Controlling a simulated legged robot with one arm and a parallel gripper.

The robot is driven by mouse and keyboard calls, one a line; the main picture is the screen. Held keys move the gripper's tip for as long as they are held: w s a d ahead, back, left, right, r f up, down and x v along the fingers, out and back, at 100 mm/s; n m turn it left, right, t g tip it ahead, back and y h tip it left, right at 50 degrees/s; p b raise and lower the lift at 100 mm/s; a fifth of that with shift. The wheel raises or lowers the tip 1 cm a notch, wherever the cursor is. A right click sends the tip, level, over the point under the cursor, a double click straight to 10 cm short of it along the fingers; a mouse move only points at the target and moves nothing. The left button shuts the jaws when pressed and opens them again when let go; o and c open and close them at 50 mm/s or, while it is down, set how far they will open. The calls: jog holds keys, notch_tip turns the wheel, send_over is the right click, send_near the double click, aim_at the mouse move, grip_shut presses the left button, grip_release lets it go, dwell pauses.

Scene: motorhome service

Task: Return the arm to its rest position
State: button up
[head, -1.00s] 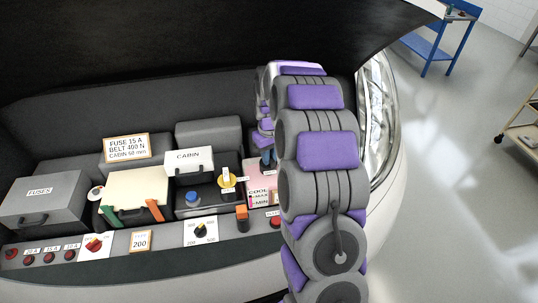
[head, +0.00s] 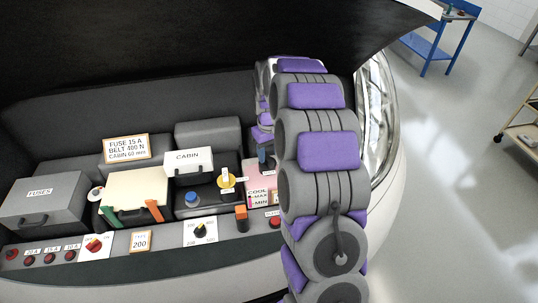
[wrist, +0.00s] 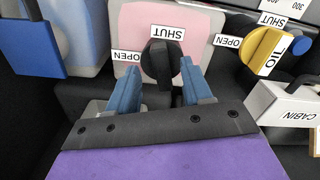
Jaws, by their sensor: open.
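My arm, grey with purple pads, reaches from the bottom of the head view up into the engine bay. In the wrist view my gripper (wrist: 157,85) has its two blue fingers apart, one on each side of a black knob (wrist: 160,63). The knob sits on a pink coolant tank (wrist: 130,20) between OPEN and SHUT labels, pointing towards SHUT. Whether the fingers touch the knob I cannot tell. In the head view the pink tank (head: 257,193) is partly hidden by my arm, and a blue finger (head: 263,154) shows above it.
A yellow oil cap (head: 226,181), the CABIN box (head: 188,162), a cream-lidded box (head: 135,190) and the FUSES box (head: 42,198) lie left of my arm. A row of switches and dials lines the front panel (head: 170,243). The raised dark hood (head: 180,35) hangs overhead. Open floor (head: 450,190) lies right.

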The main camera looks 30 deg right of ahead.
notch_tip(320, 180, up, 6)
jog(key=shift+f+p, duration=0.25)
jog(key=shift+p, duration=0.1)
jog(key=shift+s+a+r, duration=0.15)
jog(key=shift+a, duration=0.1)
jog(key=s+a+r, duration=0.5)
jog(key=s+a, duration=0.2)
jog(key=s, duration=0.2)
jog(key=s+a, duration=0.3)
jog(key=s, duration=0.7)
jog(key=s+a+g, duration=0.1)
jog(key=s+a, duration=0.2)
jog(key=s, duration=0.6)
jog(key=s+a, duration=0.3)
jog(key=s, duration=0.7)
jog(key=shift+s+r+g, duration=0.2)
jog(key=shift+s+g, duration=0.1)
jog(key=shift+g, duration=0.1)
